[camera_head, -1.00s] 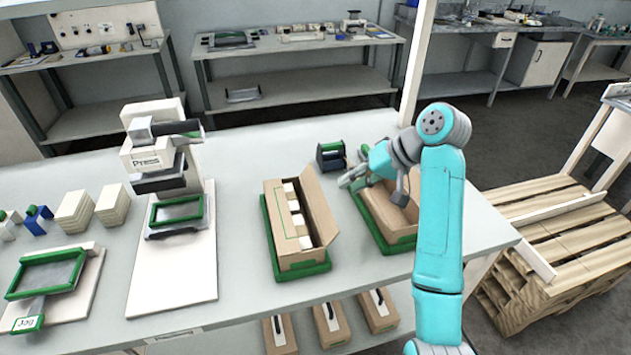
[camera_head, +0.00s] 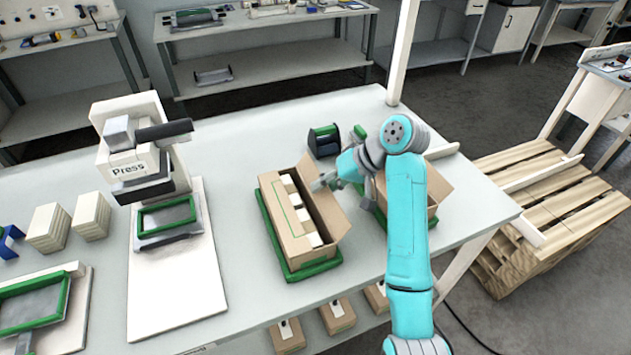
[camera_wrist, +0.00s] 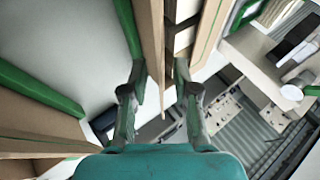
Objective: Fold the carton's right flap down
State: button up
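The carton (camera_head: 300,249) is a brown box on a green-rimmed base in the middle of the table. Its left top panel, with a thin green line, lies flat. Its right flap (camera_head: 328,205) stands up and leans outward to the right. White items show in the gap between them. My gripper (camera_head: 322,183) is at the far end of this flap. In the wrist view, my gripper (camera_wrist: 160,80) has its fingers apart, one on each side of the flap (camera_wrist: 151,40), which shows nearly edge-on. I cannot tell whether either finger touches it.
A second open carton (camera_head: 437,190) stands to the right, partly behind my arm. A dark green-sided holder (camera_head: 324,141) is just beyond the carton. The press (camera_head: 140,165) stands to the left. The table front is clear.

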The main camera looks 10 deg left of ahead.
jog(key=shift+a+f, duration=0.1)
jog(key=shift+f, duration=0.05)
jog(key=shift+c, duration=0.2)
grip_shut()
